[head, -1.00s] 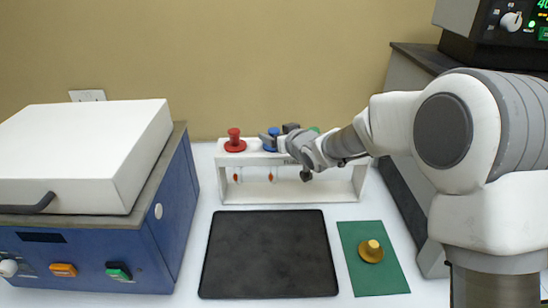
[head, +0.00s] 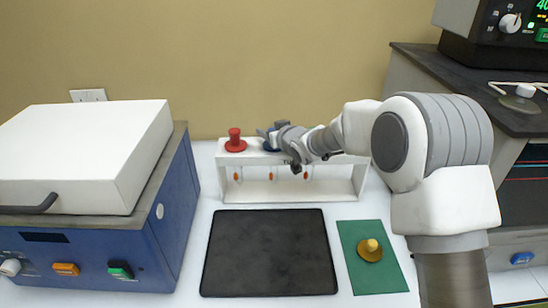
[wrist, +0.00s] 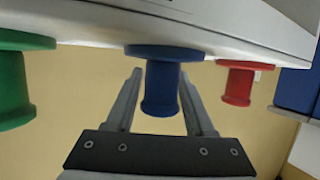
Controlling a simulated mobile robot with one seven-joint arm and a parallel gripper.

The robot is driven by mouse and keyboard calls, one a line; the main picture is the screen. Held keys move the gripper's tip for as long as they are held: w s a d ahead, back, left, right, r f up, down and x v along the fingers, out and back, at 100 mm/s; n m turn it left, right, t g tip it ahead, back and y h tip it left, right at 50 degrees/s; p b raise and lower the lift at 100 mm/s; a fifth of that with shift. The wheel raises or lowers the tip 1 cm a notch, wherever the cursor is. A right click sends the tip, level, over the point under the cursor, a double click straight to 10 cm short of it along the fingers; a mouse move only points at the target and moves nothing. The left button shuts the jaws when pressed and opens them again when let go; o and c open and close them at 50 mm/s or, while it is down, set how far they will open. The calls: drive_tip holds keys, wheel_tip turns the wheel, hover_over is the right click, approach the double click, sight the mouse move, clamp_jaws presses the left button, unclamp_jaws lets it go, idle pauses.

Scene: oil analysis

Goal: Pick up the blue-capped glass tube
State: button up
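The blue-capped glass tube (head: 271,147) stands upright in the middle of a white rack (head: 230,195), partly hidden by my gripper in the head view. Its orange lower end shows below the rack's top bar. In the wrist view, which is upside down, the blue cap (wrist: 160,85) lies between the two fingers of my gripper (wrist: 158,78). The fingers are open, one on each side of the cap, with a visible gap at both sides. In the head view my gripper (head: 269,138) is at the cap's height.
A red-capped tube (head: 235,142) is left of the blue one; a green cap (wrist: 15,80) shows in the wrist view. A black mat (head: 268,255) and green mat (head: 355,280) with a brass-coloured piece (head: 370,250) lie in front. A blue-and-white machine (head: 90,230) stands left.

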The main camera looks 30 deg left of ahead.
clamp_jaws()
idle(1.1)
